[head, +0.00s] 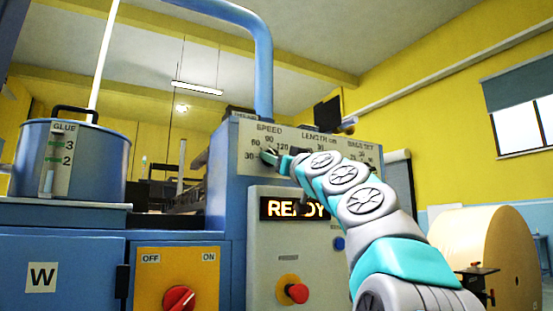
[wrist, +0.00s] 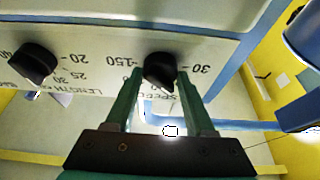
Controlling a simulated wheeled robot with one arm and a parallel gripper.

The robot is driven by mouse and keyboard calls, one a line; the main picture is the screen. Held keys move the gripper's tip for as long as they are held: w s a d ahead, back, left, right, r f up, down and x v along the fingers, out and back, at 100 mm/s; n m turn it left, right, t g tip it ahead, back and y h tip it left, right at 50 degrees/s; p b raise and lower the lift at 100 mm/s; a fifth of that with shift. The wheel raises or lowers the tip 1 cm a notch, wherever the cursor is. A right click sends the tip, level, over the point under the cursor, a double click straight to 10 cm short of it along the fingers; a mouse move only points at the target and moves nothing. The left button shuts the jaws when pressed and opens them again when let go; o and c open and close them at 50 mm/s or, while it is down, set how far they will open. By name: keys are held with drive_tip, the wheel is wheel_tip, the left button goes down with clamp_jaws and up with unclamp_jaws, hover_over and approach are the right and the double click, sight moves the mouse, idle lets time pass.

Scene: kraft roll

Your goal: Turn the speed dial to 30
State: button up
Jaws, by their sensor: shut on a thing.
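The speed dial (head: 267,156) is a black knob on the pale panel under the word SPEED, with marks 30, 60, 90 and 120 around it in the head view. In the wrist view the dial (wrist: 160,72) sits between the two green fingers of my gripper (wrist: 160,80), with 30 to its right and 150 to its left; this view is upside down. My gripper (head: 279,161) reaches the dial from the right in the head view and is shut on it. My fingers partly cover the dial, and I cannot read its pointer clearly.
Another black knob (wrist: 33,63) for length stands beside the dial. Below are a READY display (head: 293,208), a red button (head: 296,293) and a red OFF/ON switch (head: 179,299). A glue pot (head: 100,160) stands left; a kraft roll (head: 480,245) is at right.

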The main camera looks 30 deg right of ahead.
clamp_jaws()
drive_tip(key=shift+w+f+n+y+b, duration=0.15)
drive_tip(key=shift+n+y+b, duration=0.25)
drive_tip(key=shift+n+b, duration=0.4)
drive_tip(key=shift+n+y, duration=0.8)
drive_tip(key=shift+n, duration=0.6)
idle(0.3)
drive_tip(key=shift+r, duration=0.2)
drive_tip(key=shift+d, duration=0.15)
drive_tip(key=shift+f, duration=0.1)
drive_tip(key=shift+n, duration=0.3)
